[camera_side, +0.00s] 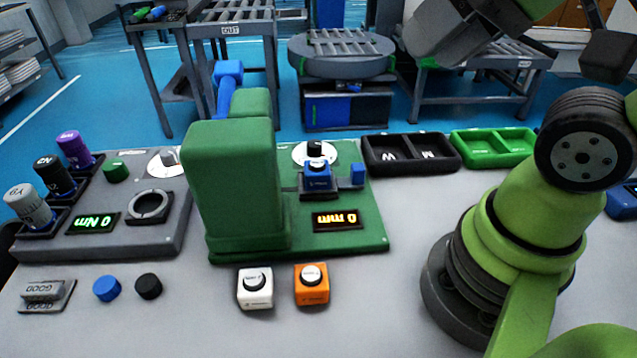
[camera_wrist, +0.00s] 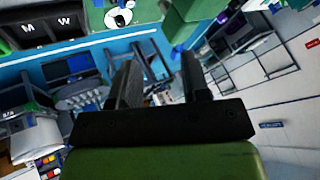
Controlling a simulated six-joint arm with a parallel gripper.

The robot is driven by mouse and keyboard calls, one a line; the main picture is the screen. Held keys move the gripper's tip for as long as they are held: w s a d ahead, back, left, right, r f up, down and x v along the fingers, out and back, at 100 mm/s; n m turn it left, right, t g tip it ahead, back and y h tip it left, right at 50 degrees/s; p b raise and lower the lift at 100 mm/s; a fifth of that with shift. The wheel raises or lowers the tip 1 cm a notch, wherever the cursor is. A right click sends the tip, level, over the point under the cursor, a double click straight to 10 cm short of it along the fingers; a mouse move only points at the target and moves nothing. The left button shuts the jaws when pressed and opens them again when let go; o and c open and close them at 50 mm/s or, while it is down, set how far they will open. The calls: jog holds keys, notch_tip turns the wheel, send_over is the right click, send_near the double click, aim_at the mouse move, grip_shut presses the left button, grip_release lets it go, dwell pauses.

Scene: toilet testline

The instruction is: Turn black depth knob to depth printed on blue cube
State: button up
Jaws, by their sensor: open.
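The black depth knob (camera_side: 314,149) sits on a white round dial on the green press station, behind the blue cube. The orange display (camera_side: 336,219) reads 0 mm, upside down. In the wrist view, the knob on its white dial (camera_wrist: 120,18) shows near the top edge. My gripper (camera_wrist: 158,58) is open and empty, with both dark fingers apart and well away from the knob. In the side view its fingers are not clearly visible.
The tall green press (camera_side: 232,185) stands left of the knob. White (camera_side: 255,288) and orange (camera_side: 311,285) cubes stand in front. Black (camera_side: 410,153) and green (camera_side: 492,147) trays lie to the right. A grey torque station (camera_side: 165,240) is at left. The front centre-right table is clear.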

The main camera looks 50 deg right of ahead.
jog(key=o, duration=0.4)
jog(key=shift+w+r, duration=0.1)
jog(key=shift+w, duration=0.05)
jog(key=shift+c, duration=0.2)
jog(key=n+g+h, duration=0.2)
jog(key=n+g, duration=0.2)
jog(key=g, duration=0.3)
send_over(314, 143)
notch_tip(314, 143, down, 19)
notch_tip(314, 143, down, 10)
jog(key=shift+r, duration=0.1)
jog(key=shift+c, duration=0.4)
jog(key=c, duration=0.8)
